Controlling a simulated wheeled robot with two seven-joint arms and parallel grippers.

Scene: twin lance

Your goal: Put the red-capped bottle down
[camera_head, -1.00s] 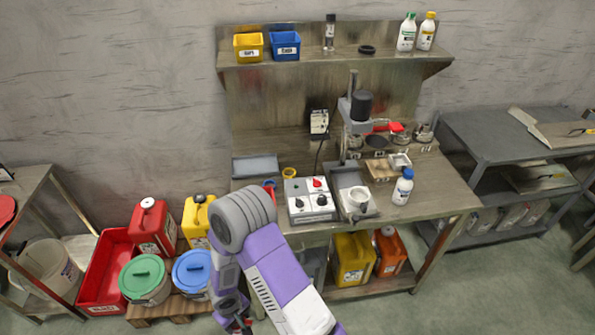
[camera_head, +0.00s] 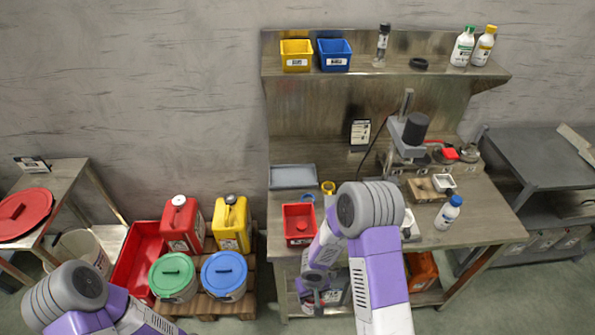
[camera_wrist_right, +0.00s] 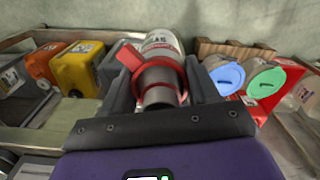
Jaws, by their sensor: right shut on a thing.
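In the right wrist view, my right gripper (camera_wrist_right: 160,78) is shut on the red-capped bottle (camera_wrist_right: 160,43), a white labelled bottle with a red ring and tab and a grey metallic end towards the camera. In the head view, my right gripper (camera_head: 318,294) is low at the front left of the workbench (camera_head: 470,228), partly hidden by my right arm. The bottle is too small and covered there to make out clearly. My left arm enters at the lower left, but its gripper is out of view.
A red bin (camera_head: 299,224) stands at the bench's front left. A blue-capped white bottle (camera_head: 448,213) stands at its right. Green-lidded (camera_head: 172,277) and blue-lidded (camera_head: 224,274) buckets stand on the floor pallet left of the bench. A shelf (camera_head: 440,75) spans the back.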

